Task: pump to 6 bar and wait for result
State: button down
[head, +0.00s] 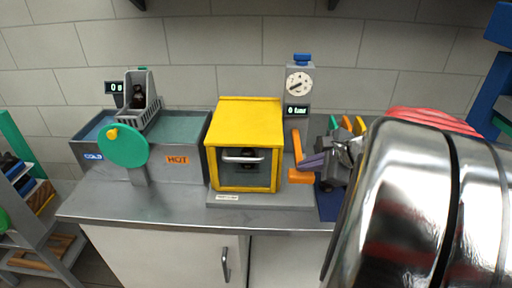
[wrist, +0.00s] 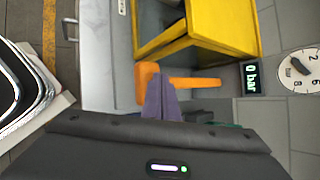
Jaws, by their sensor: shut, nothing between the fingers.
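The display (head: 297,110) reads 0 bar, also in the wrist view (wrist: 252,78). The round dial (head: 299,82) is above it. My gripper (head: 304,163) is shut and empty, its purple fingertips right beside the lever's orange handle. In the wrist view the fingertips (wrist: 160,80) overlap the handle; I cannot tell whether they touch.
To the left are the COLD and HOT baths (head: 185,165), a green wheel (head: 123,146), a basket (head: 151,115) with a dark bottle and a small display (head: 114,87). A grey rack (head: 35,210) stands at the far left. The bench front (head: 160,205) is clear.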

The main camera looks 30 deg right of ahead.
aim_at(308, 177)
jog(key=shift+f, duration=2.45)
dwell(3.5)
jog(key=shift+r, duration=3.15)
